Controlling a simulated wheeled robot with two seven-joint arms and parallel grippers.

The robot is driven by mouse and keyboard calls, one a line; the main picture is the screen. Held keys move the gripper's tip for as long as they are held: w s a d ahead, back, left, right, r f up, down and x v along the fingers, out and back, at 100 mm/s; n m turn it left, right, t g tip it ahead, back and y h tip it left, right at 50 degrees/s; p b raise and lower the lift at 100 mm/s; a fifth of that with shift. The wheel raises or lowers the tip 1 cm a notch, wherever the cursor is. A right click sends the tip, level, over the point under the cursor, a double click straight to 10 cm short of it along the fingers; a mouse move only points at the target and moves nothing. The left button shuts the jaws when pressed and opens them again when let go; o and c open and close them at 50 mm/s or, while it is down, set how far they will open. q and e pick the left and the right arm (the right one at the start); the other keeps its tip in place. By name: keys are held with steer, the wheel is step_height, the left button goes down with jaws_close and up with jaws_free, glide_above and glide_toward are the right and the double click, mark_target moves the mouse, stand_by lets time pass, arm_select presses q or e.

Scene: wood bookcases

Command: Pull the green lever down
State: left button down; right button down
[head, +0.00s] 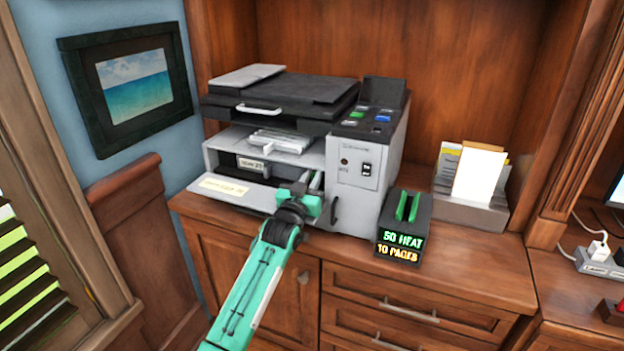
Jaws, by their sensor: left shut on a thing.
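The grey and black printer (365,205) stands on the wooden cabinet, with its front flap (228,190) folded down. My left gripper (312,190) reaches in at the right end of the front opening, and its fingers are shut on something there. My right gripper is not in view.
A black box (400,228) with two green upright strips and lit text reading "50 HEAT 10 PAGES" stands right of the printer. A paper holder (470,212) is behind it. A framed sea picture (135,85) hangs at left. The counter's front right is clear.

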arm_select(q)
steer(key=c, duration=1.6)
jaws_free()
steer(key=shift+c, duration=0.2)
steer(key=shift+s, duration=0.1)
steer(key=v, duration=1.3)
steer(key=shift+s, duration=0.3)
steer(key=shift+a+f, duration=0.1)
